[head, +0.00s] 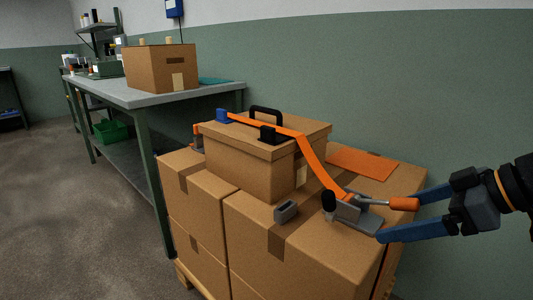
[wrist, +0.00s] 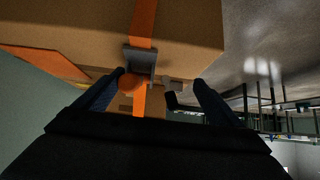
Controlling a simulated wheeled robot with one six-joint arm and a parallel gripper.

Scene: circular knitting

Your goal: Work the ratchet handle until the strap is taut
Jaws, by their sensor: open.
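The orange strap (head: 315,165) runs across the carton lid, then slopes down over its edge to the metal ratchet (head: 358,214) on the lower boxes. The sloping part curves slightly and stands away from the carton. The ratchet handle (head: 378,202) is a grey rod with an orange grip, pointing right. My gripper (head: 398,216), with blue fingers, is open around the grip from the right; contact cannot be told. In the wrist view the grip's round orange end (wrist: 128,82) is near the left finger, and the grey ratchet (wrist: 139,60) is beyond it.
The strapped carton (head: 245,165) has a black handle and blue and black strap guides on its lid. A small grey block (head: 286,211) and a flat orange sheet (head: 362,163) lie on the stacked boxes. A workbench (head: 150,97) stands behind left; the green wall is close behind.

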